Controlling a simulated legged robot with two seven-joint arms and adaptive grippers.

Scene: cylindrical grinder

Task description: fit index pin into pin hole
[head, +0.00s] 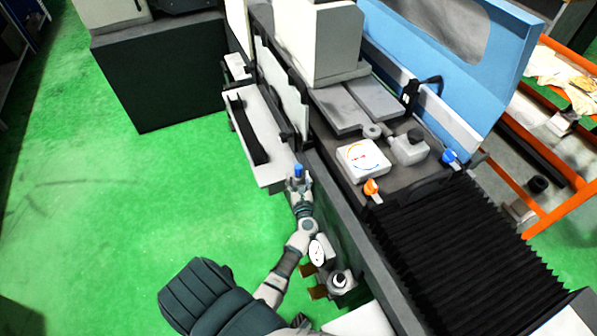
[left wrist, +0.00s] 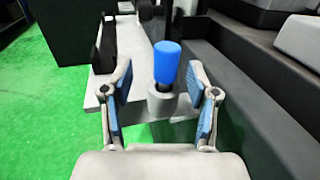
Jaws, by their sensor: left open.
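The index pin (head: 298,169) has a blue cylindrical head and shows just beyond my left gripper (head: 297,182) in the head view. In the left wrist view, the blue pin head (left wrist: 167,62) stands upright above a grey round boss (left wrist: 161,101), with a short dark shank between them. The lower end of the shank is hidden in the boss, so its depth cannot be told. My left gripper (left wrist: 160,80) is open, its blue-padded fingers left and right of the pin with gaps on both sides. My right gripper is not in view.
A light ledge with a black bar (head: 248,135) lies beyond the pin. The dark machine side (left wrist: 235,85) runs close on the right. A white dial box (head: 363,160), orange and blue knobs and black bellows (head: 465,260) are further right. Green floor (head: 110,220) is free on the left.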

